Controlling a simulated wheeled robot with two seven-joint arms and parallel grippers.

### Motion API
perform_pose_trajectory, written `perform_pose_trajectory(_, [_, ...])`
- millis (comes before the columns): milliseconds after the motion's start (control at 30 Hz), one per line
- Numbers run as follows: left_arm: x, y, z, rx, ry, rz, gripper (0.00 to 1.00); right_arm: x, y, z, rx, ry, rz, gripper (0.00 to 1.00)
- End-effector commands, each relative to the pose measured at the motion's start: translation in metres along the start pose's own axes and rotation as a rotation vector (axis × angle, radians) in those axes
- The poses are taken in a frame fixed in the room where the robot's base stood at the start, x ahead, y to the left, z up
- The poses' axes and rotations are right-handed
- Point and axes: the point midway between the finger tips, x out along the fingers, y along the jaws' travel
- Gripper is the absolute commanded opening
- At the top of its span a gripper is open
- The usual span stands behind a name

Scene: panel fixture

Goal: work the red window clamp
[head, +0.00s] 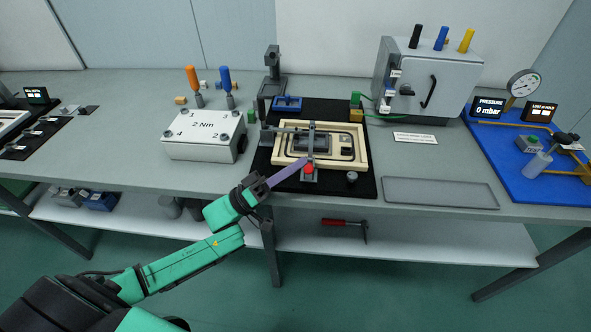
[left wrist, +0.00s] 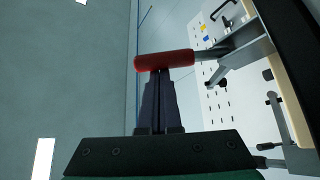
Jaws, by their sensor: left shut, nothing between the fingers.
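The window clamp has a red handle (head: 309,169) at the front edge of a cream frame (head: 362,158) on a black mat. Its grey metal arm (head: 311,135) runs back over the frame. My left gripper (head: 303,162) reaches in from the front left, its long closed fingers ending at the red handle. In the left wrist view the red handle (left wrist: 165,60) lies crosswise just beyond the fingertips (left wrist: 157,74). The fingers are shut with nothing between them. I cannot tell whether the tips touch the handle. My right gripper is not in view.
A white box marked 2 Nm (head: 205,135) stands left of the mat. A grey cabinet (head: 430,75) stands behind right. An empty grey tray (head: 440,193) lies right of the mat. A blue board (head: 500,160) with a gauge is at the far right. A red-handled tool (head: 340,222) lies on the lower shelf.

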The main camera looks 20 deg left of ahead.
Motion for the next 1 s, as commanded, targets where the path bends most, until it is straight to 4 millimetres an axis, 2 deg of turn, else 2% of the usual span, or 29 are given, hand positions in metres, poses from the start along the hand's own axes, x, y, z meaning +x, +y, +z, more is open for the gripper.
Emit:
perform_pose_trajectory(33, [-0.005,-0.004,0.007,0.029,-0.001,0.023,0.0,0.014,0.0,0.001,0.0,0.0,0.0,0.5])
perform_pose_trajectory(300, [-0.011,-0.002,0.016,0.145,-0.002,0.111,0.0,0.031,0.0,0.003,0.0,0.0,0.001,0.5])
perform_pose_trajectory(1000, [-0.014,-0.001,0.019,0.141,-0.001,0.107,0.0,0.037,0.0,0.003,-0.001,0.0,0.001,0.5])
